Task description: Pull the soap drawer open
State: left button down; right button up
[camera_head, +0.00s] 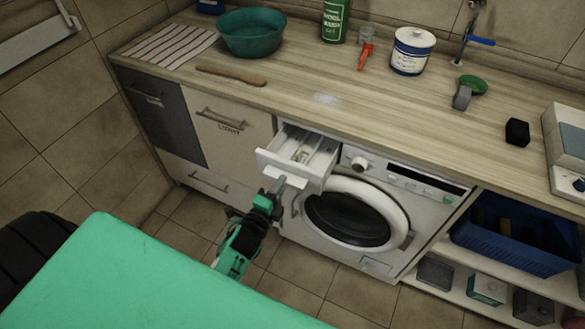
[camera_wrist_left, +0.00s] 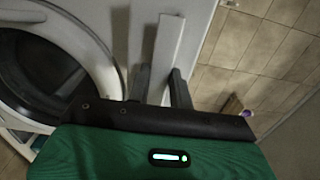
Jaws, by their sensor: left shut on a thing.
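The white soap drawer (camera_head: 322,158) sticks out from the upper left of the washing machine (camera_head: 380,240), below the worktop. Its compartments show from above, with a small light-coloured patch inside. My left gripper (camera_head: 277,186) is at the front of the drawer, shut on its front edge or handle. In the left wrist view, the two dark fingers (camera_wrist_left: 160,84) stand on either side of a white upright strip, the drawer front (camera_wrist_left: 167,50). The exact contact is partly hidden by the gripper body. My right gripper is in neither view.
The round washer door (camera_head: 345,222) is shut, just right of the gripper. Beige cabinets (camera_head: 228,140) stand to the left. The worktop (camera_head: 300,85) above holds a green basin (camera_head: 252,32), a wooden stick and a white tub. A blue crate (camera_head: 515,238) sits lower right.

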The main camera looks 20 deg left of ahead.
pick_arm(q)
jog(key=shift+s+a+f, duration=0.1)
jog(key=shift+s+f, duration=0.05)
jog(key=shift+s, duration=1.25)
jog(key=shift+s+f, duration=0.15)
jog(key=shift+s, duration=1.2)
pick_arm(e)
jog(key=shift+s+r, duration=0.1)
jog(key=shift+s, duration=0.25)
pick_arm(q)
jog(key=c, duration=1.4)
grip_release()
jog(key=shift+o, duration=0.4)
jog(key=shift+w, duration=0.1)
jog(key=shift+r, duration=0.1)
jog(key=s+b, duration=0.2)
jog(key=s, duration=1.1)
jog(key=shift+s+a, duration=0.2)
jog(key=shift+s, duration=0.2)
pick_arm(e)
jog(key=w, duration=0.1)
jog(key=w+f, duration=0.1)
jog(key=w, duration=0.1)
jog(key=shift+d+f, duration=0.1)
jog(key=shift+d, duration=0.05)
